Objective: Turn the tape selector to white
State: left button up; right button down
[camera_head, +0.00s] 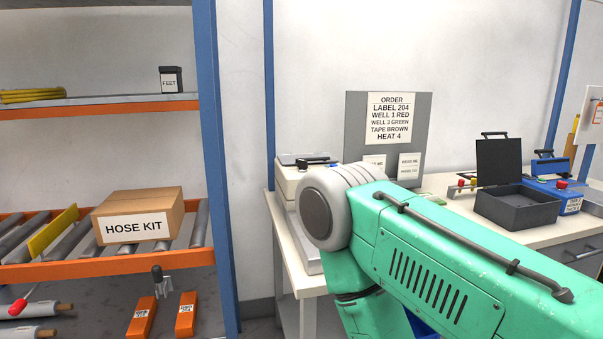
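I cannot make out a tape selector in the head view. A pale machine (290,180) with a dark handle on top stands at the left end of the white bench, and my green arm from the right hides much of it. An order sign (390,117) on a grey board behind the arm reads LABEL 204, WELL 1 RED, WELL 3 GREEN, TAPE BROWN, HEAT 4. No colour marks for tape show. Neither of my grippers is in view; only the big joint and upper part of one arm show.
A rack at left holds a HOSE KIT box (137,216) on rollers and a FEET box (171,80) on the upper shelf. A blue post (217,170) stands between rack and bench. An open black case (517,207) and a blue box (556,196) stand at right.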

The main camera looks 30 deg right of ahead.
aim_at(303, 165)
jog(key=z, duration=1)
